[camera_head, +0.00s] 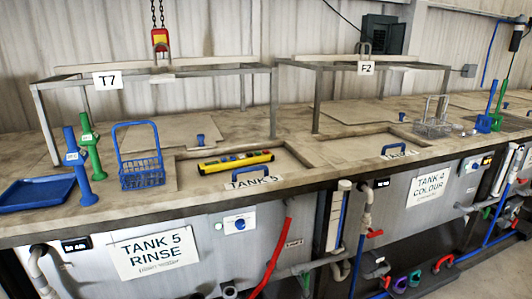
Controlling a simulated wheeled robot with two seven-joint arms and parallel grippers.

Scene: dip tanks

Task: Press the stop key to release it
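The keys are too small to tell for sure which is the stop key, or whether any is pushed in. Neither of my grippers shows in the head view, and nothing touches the pendant.
A blue wire basket (141,170), blue tray (37,193) and upright blue and green tools (92,147) stand left of the pendant. A metal frame labelled T7 (107,81) rises behind it. A red hoist block (160,40) hangs above.

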